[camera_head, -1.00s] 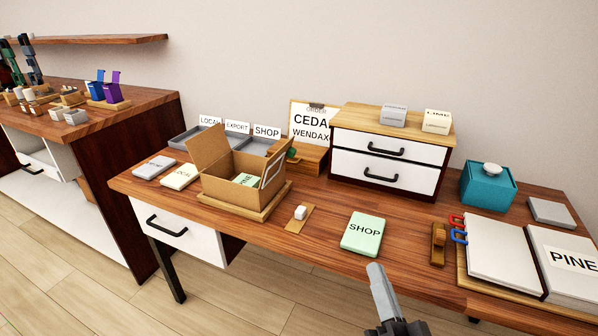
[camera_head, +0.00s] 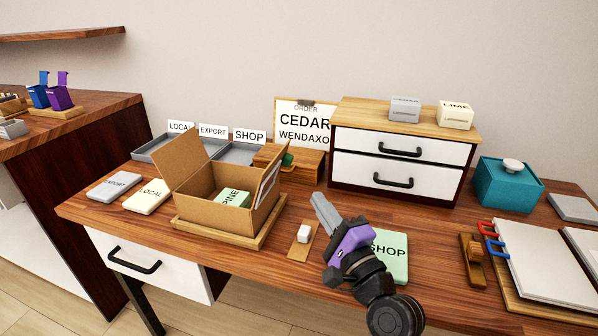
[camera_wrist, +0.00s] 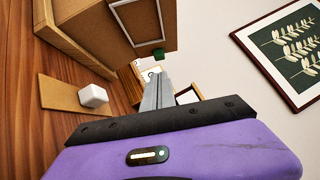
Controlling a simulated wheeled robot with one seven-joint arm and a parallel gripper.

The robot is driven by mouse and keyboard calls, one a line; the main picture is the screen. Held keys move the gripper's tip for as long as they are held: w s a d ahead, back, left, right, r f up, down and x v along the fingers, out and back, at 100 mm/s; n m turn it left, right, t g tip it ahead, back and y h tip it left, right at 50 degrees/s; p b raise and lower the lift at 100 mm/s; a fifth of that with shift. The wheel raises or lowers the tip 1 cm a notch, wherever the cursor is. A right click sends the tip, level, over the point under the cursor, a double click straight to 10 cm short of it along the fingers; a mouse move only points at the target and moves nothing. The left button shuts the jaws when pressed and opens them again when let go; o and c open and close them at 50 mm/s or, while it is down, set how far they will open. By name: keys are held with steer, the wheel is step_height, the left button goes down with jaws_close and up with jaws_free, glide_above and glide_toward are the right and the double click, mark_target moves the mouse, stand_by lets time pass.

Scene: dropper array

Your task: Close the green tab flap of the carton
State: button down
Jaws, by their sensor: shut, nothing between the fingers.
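The open brown carton (camera_head: 208,207) stands on a wooden board, with a green PINE packet (camera_head: 234,198) inside. Its left flap (camera_head: 180,155) stands up, leaning outward. Its right flap (camera_head: 267,187) stands up and carries a white panel. A small green tab (camera_head: 288,160) shows by this flap's upper far edge; it also shows in the wrist view (camera_wrist: 158,53). I cannot tell exactly how it joins the flap. My gripper (camera_head: 318,199) is shut and empty, right of the carton and apart from it. Its fingers (camera_wrist: 156,90) point toward the tab's side in the wrist view.
A white block on a small board (camera_head: 303,235) lies between carton and gripper. A green SHOP packet (camera_head: 395,255) is partly behind my gripper. A wooden box (camera_head: 302,166) and drawer unit (camera_head: 400,165) stand behind. EXPORT (camera_head: 114,186) and LOCAL (camera_head: 148,197) packets lie left.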

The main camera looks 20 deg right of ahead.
mark_target(292, 160)
steer(key=p+x, duration=0.1)
steer(key=x, duration=0.9)
steer(key=shift+r+p, duration=0.15)
steer(key=shift+p, duration=0.35)
steer(key=shift+r+p, duration=0.15)
steer(key=shift+p, duration=0.2)
steer(key=shift+a, duration=0.1)
